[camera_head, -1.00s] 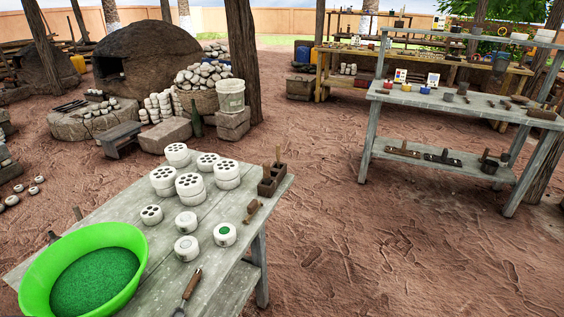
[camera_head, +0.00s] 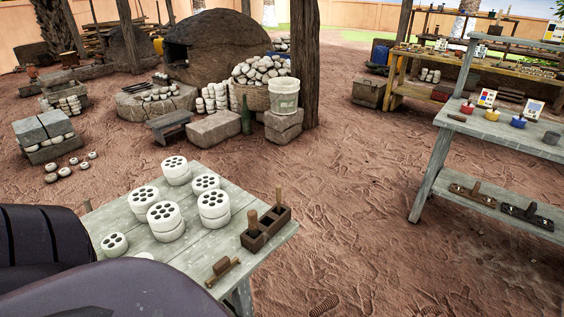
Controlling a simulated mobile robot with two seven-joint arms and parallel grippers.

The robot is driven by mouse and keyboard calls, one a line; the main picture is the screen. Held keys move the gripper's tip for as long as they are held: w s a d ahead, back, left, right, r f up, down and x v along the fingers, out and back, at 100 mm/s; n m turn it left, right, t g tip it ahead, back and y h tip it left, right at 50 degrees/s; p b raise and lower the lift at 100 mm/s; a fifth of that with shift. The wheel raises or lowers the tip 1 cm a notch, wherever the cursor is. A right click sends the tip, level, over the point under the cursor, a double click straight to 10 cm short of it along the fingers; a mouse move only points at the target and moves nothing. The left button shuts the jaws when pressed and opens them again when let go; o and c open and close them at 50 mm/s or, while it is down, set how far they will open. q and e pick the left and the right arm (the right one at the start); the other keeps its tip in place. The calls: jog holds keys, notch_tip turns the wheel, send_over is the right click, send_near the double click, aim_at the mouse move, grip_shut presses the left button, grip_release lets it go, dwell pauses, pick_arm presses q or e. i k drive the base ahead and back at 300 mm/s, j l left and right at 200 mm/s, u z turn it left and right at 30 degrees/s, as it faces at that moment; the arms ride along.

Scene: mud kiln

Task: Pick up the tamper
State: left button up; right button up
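A dark brown block holder (camera_head: 266,230) stands near the right corner of the grey work table (camera_head: 205,250). Two upright wooden handles rise from it, a nearer one (camera_head: 252,218) and a farther one (camera_head: 278,197). One of these may be the tamper; I cannot tell which. A small brown wooden tool (camera_head: 222,268) lies on the table in front of the holder. Neither of my grippers is in view. Dark links of my arm fill the lower left and cover part of the table.
Stacks of white perforated discs (camera_head: 165,220) stand left of the holder. A grey shelf (camera_head: 440,150) with pots and tools stands at the right. A wooden post (camera_head: 305,60) and a bucket (camera_head: 285,97) stand behind the table. The dirt ground between table and shelf is open.

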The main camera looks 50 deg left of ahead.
aim_at(252, 214)
jog(key=i, duration=1.35)
jog(key=i+u, duration=0.15)
jog(key=i, duration=0.4)
jog(key=i+l+u, duration=0.15)
jog(key=i, duration=0.45)
jog(key=u, duration=2.85)
